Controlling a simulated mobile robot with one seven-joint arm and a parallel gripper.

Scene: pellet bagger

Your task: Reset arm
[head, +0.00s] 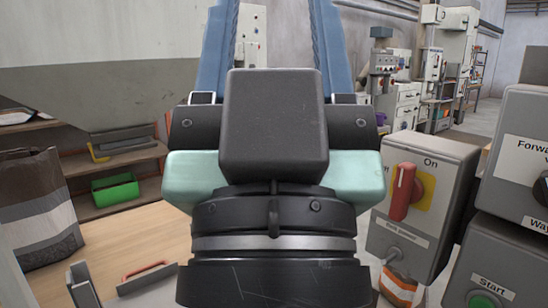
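My gripper (274,40) fills the middle of the head view, close to the camera and pointing up in the picture. Its dark body has pale green side covers, and two blue fingers run up to the top edge. The fingers are well apart, and only background shows between them. Their tips are cut off by the frame, and I see nothing held. The wrist (275,240) is below, with the rest of my arm out of view.
A grey switch box (425,165) with a red rotary handle stands close on the right, beside boxes with a green Start button (484,301). A patterned bag (38,205) stands at left on a wooden surface. A green bin (116,190) sits on a shelf behind. Machines stand far back.

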